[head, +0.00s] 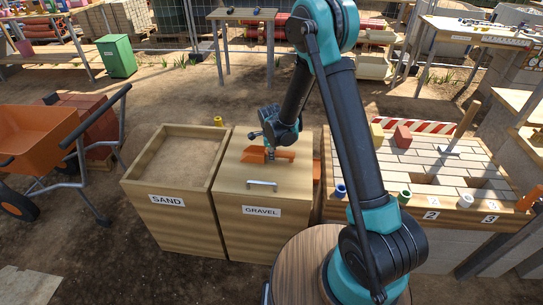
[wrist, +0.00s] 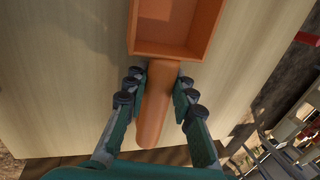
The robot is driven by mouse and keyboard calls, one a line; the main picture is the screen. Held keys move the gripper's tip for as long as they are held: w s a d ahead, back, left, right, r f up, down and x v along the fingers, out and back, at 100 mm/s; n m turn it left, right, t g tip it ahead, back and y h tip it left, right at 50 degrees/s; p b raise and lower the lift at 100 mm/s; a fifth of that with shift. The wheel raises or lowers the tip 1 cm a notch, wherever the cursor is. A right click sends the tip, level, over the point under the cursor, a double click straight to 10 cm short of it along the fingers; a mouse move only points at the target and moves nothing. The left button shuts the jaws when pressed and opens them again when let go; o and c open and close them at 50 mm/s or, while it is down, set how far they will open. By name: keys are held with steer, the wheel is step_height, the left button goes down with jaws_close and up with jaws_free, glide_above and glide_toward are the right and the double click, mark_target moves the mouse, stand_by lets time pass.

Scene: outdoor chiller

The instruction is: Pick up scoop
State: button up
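The orange scoop (head: 285,153) lies on the closed wooden lid of the gravel box (head: 262,184). In the wrist view, the scoop's open square tray (wrist: 176,25) is at the top, and its rounded handle (wrist: 153,112) runs down between my fingers. My gripper (wrist: 161,76) is open, with one finger on each side of the handle near the tray. Narrow gaps seem to show between fingers and handle; contact cannot be made out. In the head view my gripper (head: 270,154) is small and low over the scoop, which it partly hides.
A metal handle (head: 262,185) stands on the lid's front part. The open sand box (head: 172,170) adjoins on the left. A paving table (head: 437,165) with blocks and coloured cups is on the right. An orange wheelbarrow (head: 37,137) stands far left.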

jaws_close()
steer(key=shift+r, duration=0.1)
step_height(320, 180, up, 20)
stand_by(0.6)
steer(key=shift+o, duration=1.4)
jaws_free()
jaws_close()
